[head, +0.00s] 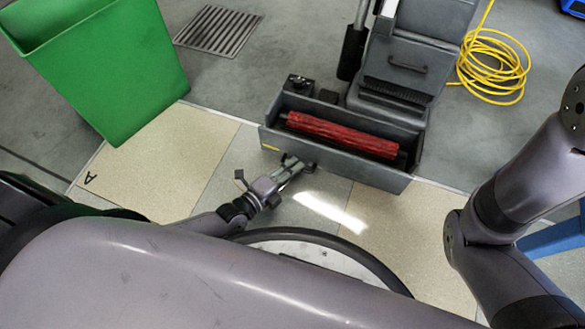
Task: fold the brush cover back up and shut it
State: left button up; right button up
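The dark grey cleaning machine (398,65) stands at the upper middle with its front brush housing open. A red roller brush (342,134) lies exposed inside it. The grey front panel (362,168), which looks like the brush cover, stands along the near side of the brush. My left gripper (299,164) is low in front of this panel, left of its middle, with its fingertips close to the panel's lower edge. I cannot tell whether it touches the panel or how wide the fingers are. My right arm shows at the right, but its gripper is out of view.
A green bin (110,70) stands at the upper left, beside a floor grate (218,31). A coiled yellow hose (492,68) lies right of the machine. A blue object (555,241) shows at the right edge. The tiled floor between bin and machine is clear.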

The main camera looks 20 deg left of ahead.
pick_arm(q)
grip_shut()
dwell(0.3)
